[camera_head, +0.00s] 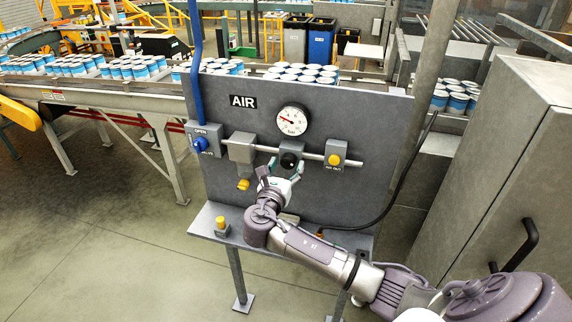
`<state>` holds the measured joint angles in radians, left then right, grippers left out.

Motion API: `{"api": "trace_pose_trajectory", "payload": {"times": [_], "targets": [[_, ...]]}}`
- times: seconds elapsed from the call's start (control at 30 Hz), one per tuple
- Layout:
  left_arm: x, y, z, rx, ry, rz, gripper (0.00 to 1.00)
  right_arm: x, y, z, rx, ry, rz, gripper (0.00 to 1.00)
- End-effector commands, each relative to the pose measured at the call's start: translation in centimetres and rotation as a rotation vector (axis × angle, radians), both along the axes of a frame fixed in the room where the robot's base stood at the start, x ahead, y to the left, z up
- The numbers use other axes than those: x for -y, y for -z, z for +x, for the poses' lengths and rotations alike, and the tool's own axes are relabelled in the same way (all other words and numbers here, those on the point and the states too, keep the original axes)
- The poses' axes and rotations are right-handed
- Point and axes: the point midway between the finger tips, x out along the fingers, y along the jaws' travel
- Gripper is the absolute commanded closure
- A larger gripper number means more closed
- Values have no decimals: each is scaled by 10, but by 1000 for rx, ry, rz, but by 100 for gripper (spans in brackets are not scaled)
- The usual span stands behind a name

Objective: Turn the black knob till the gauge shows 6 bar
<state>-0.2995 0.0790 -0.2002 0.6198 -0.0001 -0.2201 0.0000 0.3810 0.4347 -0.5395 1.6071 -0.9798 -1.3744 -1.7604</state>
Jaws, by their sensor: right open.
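The black knob (289,160) sits on the grey pipe across the upright grey panel (232,116). The round white gauge (292,120) is above it, with a red needle pointing left and slightly up; its numbers are too small to read. My right gripper (286,167) is open just below and in front of the knob, its fingertips pointing up toward it, one on each side. I cannot tell whether they touch the knob. My left gripper is out of view.
A blue valve handle (201,144) is left on the panel, and a yellow button (334,160) is right of the knob. A shelf (212,231) juts out below. A black cable hangs right. A grey cabinet (499,160) stands close at the right.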

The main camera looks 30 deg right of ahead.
Motion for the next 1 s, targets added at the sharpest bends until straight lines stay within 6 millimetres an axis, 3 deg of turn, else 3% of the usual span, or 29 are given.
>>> {"api": "trace_pose_trajectory", "payload": {"times": [0.23,0.57,1.0], "targets": [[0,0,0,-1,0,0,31,0,0,0,0,0,0,36],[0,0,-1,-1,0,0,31,0,1,0,-1,0,1,91],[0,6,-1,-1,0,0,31,-1,3,0,71,0,65,93]]}}
